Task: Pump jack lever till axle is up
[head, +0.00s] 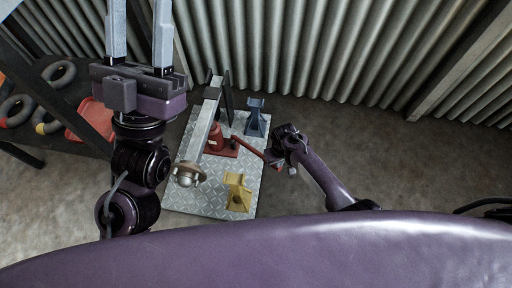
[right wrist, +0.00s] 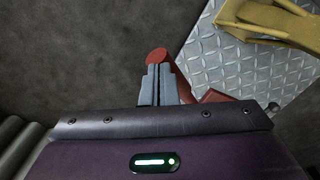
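The red jack (head: 214,139) stands on a diamond-plate sheet, under a grey axle beam (head: 203,122) with a round hub at its near end. The red jack lever (head: 249,149) reaches right from the jack to my right gripper (head: 273,157). In the right wrist view my right gripper's fingers (right wrist: 160,84) are close together on the lever; its round red end (right wrist: 157,55) shows past the fingertips. The fingers partly hide the lever. My left gripper (head: 139,35) is open and empty at upper left, fingers upward.
A blue jack stand (head: 256,118) and a yellow jack stand (head: 238,193) stand on the metal plate (head: 190,202). A dark rack with rings (head: 58,75) and a red container (head: 92,121) is at left. Corrugated wall (head: 330,45) runs behind. Floor at right is clear.

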